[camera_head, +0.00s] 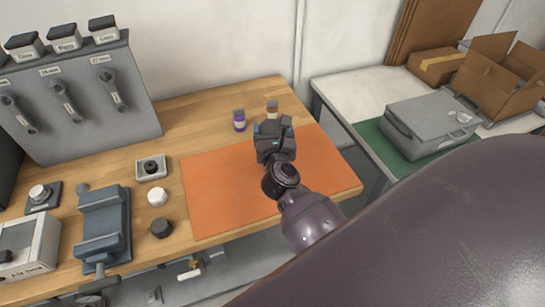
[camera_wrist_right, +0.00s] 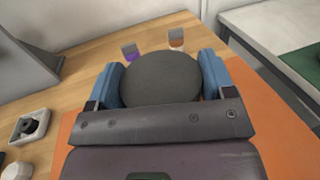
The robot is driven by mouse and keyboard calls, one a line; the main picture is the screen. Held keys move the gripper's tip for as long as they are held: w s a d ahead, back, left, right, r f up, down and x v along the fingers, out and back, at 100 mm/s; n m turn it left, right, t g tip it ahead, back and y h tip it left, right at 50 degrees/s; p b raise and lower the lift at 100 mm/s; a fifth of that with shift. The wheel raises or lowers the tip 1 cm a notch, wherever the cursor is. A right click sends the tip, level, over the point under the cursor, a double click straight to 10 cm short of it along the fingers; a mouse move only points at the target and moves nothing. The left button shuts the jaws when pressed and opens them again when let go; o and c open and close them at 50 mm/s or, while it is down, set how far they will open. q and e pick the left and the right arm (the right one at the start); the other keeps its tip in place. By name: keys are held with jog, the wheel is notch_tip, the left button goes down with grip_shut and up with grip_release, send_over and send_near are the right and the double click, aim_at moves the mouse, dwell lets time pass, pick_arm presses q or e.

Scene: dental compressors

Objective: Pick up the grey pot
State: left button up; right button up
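The grey pot (camera_wrist_right: 160,78) shows in the right wrist view as a round dark grey top. It fills the space between the two blue fingers of my right gripper (camera_wrist_right: 161,82), which touch it on both sides. In the head view my right gripper (camera_head: 273,130) is over the back part of the orange mat (camera_head: 225,195), and its own body mostly hides the pot there. I cannot tell whether the pot rests on the mat or is lifted. My left gripper is not in view.
A purple-labelled bottle (camera_head: 239,121) and an orange-labelled bottle (camera_head: 272,108) stand just behind the gripper. A white knob (camera_head: 157,197), a black knob (camera_head: 161,228) and a grey vise-like fixture (camera_head: 103,225) are to the left. The mat's left part is clear.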

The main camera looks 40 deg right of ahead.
jog(key=c, duration=0.8)
